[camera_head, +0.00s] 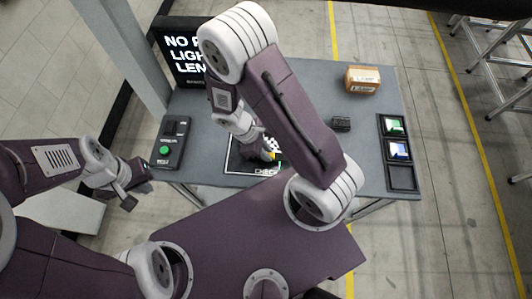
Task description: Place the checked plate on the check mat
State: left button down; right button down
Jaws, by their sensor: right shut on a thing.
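The check mat (236,163) is a dark square with a white outline and partly hidden white lettering, near the table's front edge. My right arm crosses over it, and my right gripper (268,153) is low over the mat's right part. It is shut on the checked plate (272,143), of which only a small black-and-white patch shows. The arm and fingers hide the rest, so I cannot tell if the plate touches the mat. My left gripper (133,196) is left of the table, away from the mat; its jaw opening is unclear.
A black box with a green button (166,150) stands at the table's left. A black sign (181,55) is behind it. A cardboard box (362,79), a small dark block (341,124) and a black rack (402,176) with lit squares are on the right.

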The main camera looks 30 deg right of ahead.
jog(key=shift+w+f, duration=0.1)
jog(key=shift+f, duration=0.75)
jog(key=c, duration=1.8)
grip_release()
jog(key=shift+f, duration=0.2)
jog(key=o, duration=0.4)
jog(key=shift+r, duration=0.1)
jog(key=shift+o, duration=0.2)
